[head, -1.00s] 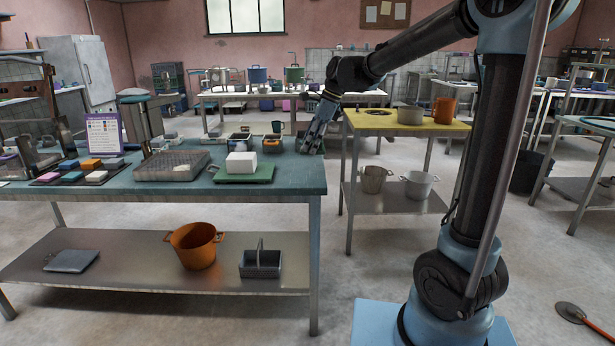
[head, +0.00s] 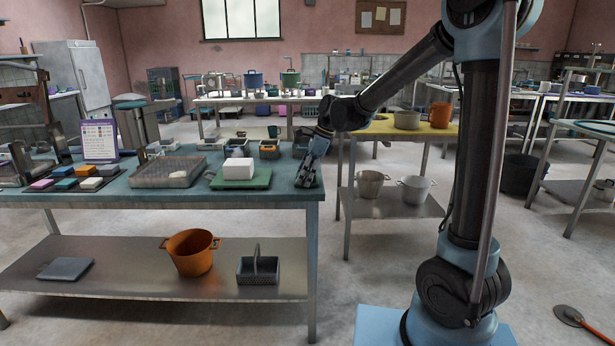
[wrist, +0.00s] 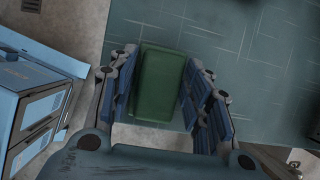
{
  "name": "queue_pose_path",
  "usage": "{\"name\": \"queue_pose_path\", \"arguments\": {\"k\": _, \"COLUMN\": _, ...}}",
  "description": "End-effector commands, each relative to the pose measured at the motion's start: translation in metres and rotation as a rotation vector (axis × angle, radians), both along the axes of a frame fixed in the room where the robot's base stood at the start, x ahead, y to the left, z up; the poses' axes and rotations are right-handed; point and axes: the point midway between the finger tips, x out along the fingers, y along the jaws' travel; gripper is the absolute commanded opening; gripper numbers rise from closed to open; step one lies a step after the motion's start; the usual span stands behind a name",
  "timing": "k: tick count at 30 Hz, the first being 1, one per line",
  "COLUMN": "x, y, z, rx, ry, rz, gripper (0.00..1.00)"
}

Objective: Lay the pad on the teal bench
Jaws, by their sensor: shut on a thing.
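The green pad (wrist: 160,82) is a flat-sided dark green block between the two sets of blue finger links of my gripper (wrist: 162,98) in the wrist view. My gripper is shut on it. The teal bench (head: 120,194) is on the left in the head view, and its top (wrist: 235,65) fills much of the wrist view behind the pad. In the head view my gripper (head: 307,176) points down at the bench's right end. The pad is hidden there, and I cannot tell whether it touches the bench top.
A green board (head: 258,182) with a white block (head: 239,169) stands left of my gripper. A wire tray (head: 167,172) and several coloured blocks lie farther left. A yellow-topped table (head: 383,129) with pots stands to the right, across a gap.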

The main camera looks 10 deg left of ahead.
Motion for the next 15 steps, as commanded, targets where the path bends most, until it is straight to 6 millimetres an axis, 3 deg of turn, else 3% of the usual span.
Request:
{"name": "queue_pose_path", "arguments": {"k": 5, "x": 0.0001, "y": -0.0002, "z": -0.0011, "rx": 0.0, "ry": 0.0, "rz": 0.0, "gripper": 0.26}}
{"name": "queue_pose_path", "arguments": {"k": 6, "x": 0.0002, "y": -0.0003, "z": -0.0016, "rx": 0.0, "ry": 0.0, "rz": 0.0, "gripper": 0.47}}
{"name": "queue_pose_path", "arguments": {"k": 9, "x": 0.0002, "y": -0.0004, "z": -0.0014, "rx": 0.0, "ry": 0.0, "rz": 0.0, "gripper": 0.65}}
{"name": "queue_pose_path", "arguments": {"k": 15, "x": 0.0006, "y": -0.0009, "z": -0.0013, "rx": 0.0, "ry": 0.0, "rz": -0.001, "gripper": 0.65}}
